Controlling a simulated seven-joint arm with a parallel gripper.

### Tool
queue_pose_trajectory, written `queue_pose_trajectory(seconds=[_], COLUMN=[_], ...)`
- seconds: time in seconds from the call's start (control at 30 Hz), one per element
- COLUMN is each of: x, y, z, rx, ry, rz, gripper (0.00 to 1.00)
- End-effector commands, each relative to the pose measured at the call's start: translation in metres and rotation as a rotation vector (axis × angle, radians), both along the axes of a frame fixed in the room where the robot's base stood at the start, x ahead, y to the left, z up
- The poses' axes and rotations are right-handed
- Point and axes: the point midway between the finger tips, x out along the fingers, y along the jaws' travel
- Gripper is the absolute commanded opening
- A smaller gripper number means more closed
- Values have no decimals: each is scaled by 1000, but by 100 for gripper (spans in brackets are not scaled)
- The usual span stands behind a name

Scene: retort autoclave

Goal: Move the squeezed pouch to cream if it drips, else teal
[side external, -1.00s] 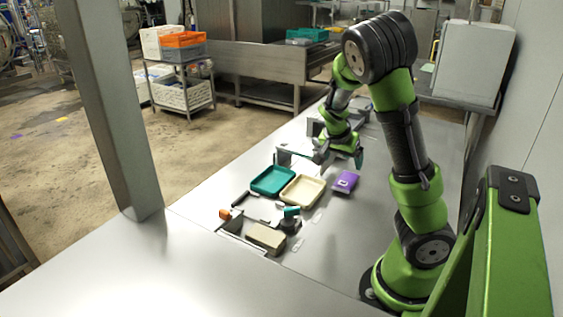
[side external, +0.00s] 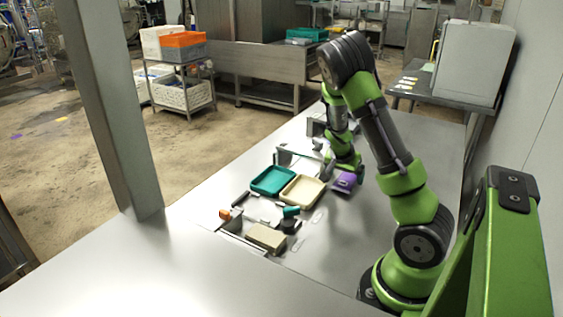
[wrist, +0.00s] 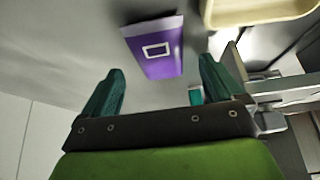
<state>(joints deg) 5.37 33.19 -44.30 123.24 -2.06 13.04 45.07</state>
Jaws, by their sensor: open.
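A purple pouch (side external: 346,181) with a white square mark lies on the steel table, right of the cream tray (side external: 323,184). The teal tray (side external: 272,180) sits left of the cream one; both look empty. My gripper (side external: 345,176) is low over the pouch's far side. In the wrist view the pouch (wrist: 155,47) lies just beyond and between the open teal fingertips (wrist: 160,75), with nothing between them. The cream tray's edge (wrist: 258,14) shows at upper right there. I cannot see any drip on the pouch.
A beige block (side external: 266,237), a teal-topped device (side external: 290,217) and an orange-knobbed part (side external: 226,214) stand in front of the trays. A metal bracket (side external: 297,154) stands behind the trays. The table right of the pouch is clear.

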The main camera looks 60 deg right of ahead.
Motion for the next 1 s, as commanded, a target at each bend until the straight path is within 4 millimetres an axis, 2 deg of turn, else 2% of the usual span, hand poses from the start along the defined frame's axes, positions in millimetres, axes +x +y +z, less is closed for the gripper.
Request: queue_pose_trajectory(seconds=[0.23,0.53,0.9,0.97,1.0], x=[0,1,1,1,1], y=[-17,-18,-18,-18,-19], z=[-24,-27,-27,-26,-26], rx=[0,-1,-1,-1,-1], ry=[0,-1,-1,-1,-1], rz=[-1,0,0,0,0], gripper=[94,92,35,26,26])
